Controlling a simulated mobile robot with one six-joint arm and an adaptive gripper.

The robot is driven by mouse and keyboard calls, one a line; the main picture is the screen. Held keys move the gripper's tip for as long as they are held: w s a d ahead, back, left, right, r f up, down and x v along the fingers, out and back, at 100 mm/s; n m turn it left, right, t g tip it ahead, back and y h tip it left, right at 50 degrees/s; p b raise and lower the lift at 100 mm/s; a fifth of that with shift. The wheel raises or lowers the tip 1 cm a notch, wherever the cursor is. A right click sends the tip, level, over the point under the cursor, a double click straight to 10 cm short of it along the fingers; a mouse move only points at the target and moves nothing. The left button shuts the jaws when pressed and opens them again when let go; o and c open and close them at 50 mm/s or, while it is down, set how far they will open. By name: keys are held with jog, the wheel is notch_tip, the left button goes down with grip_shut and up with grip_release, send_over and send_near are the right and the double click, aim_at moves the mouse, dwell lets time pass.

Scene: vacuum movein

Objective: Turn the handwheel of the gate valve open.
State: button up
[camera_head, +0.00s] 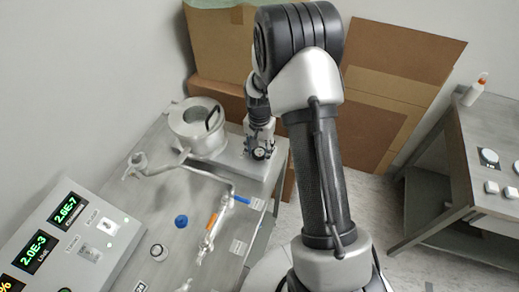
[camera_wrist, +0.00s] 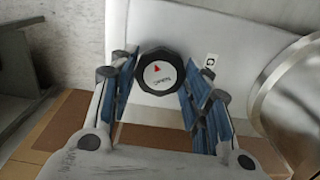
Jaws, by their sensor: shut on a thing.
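The handwheel (camera_wrist: 159,72) is a black knob with a white face, a red arrow and small lettering. It sits between the fingertips of my gripper (camera_wrist: 158,80) in the wrist view. The blue-padded fingers close on its two sides. In the head view my gripper (camera_head: 259,146) reaches down at the right end of the bench, and the handwheel (camera_head: 260,154) shows small beneath it. The valve body behind the handwheel is mostly hidden.
A metal chamber (camera_head: 188,123) with a black handle stands left of my gripper on the bench (camera_head: 188,190). Pipes with orange and blue parts run in front. A display panel (camera_head: 75,243) is at lower left. Cardboard boxes (camera_head: 385,80) stand behind; another table (camera_head: 490,150) is at right.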

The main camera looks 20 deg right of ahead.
jog(key=n, duration=2.2)
jog(key=shift+n, duration=0.4)
jog(key=n, duration=0.6)
jog(key=shift+n+b, duration=0.3)
jog(key=shift+n, duration=0.1)
jog(key=o, duration=1.1)
jog(key=shift+c, duration=0.2)
